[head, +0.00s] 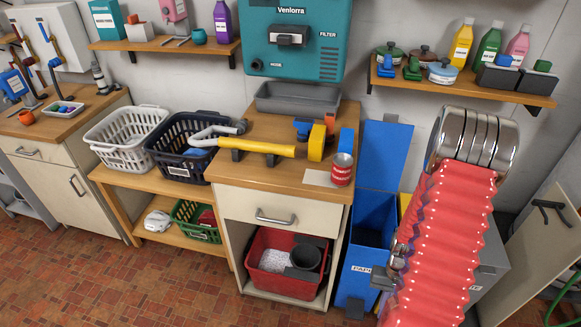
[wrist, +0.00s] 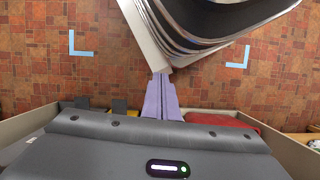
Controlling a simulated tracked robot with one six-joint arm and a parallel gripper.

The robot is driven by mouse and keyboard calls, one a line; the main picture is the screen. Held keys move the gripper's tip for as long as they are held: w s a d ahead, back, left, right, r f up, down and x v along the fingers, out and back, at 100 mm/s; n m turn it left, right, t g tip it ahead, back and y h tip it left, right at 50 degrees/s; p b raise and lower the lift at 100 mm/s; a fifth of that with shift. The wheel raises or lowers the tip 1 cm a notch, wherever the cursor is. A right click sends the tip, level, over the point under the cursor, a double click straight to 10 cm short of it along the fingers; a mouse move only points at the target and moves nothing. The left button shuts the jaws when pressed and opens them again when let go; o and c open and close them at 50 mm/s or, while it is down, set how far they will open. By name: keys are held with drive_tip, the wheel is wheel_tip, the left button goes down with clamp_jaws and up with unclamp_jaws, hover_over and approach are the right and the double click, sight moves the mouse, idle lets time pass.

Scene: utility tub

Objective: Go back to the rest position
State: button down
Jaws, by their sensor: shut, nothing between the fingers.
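My gripper (wrist: 161,98) shows in the wrist view as two lavender fingers pressed together, with nothing between them. They reach out over the red-brown tiled floor (wrist: 100,72) from a grey housing with a small lit panel. In the head view my arm, in a red pleated sleeve with a metal elbow, stands at the right; the fingers cannot be made out there. The arm hides part of the area beside the blue bin (head: 368,240).
A wooden-topped cabinet (head: 262,205) with a yellow-handled tool (head: 257,146) and a red can (head: 342,169) stands mid-view. Laundry baskets (head: 127,138) sit left of it. A loaded shelf (head: 465,80) is above right. An open door (head: 535,255) stands at far right. Floor at lower left is clear.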

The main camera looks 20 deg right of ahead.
drive_tip(key=w+a+r+n+t+h, duration=0.1)
drive_tip(key=w+a+r, duration=0.25)
drive_tip(key=r, duration=0.75)
drive_tip(key=w+a+r+n+t+h, duration=0.15)
drive_tip(key=a+r, duration=0.35)
drive_tip(key=r, duration=0.6)
drive_tip(key=a+r+n+t, duration=0.2)
drive_tip(key=a+r+t, duration=0.1)
drive_tip(key=a+r, duration=0.4)
drive_tip(key=s+a+r+n+t, duration=0.1)
drive_tip(key=a+r+n+t, duration=0.1)
drive_tip(key=a+r, duration=0.6)
wheel_tip(320, 180, up, 6)
drive_tip(key=shift+s+a+r+t, duration=0.15)
drive_tip(key=shift+s+t, duration=0.15)
drive_tip(key=shift+t, duration=0.25)
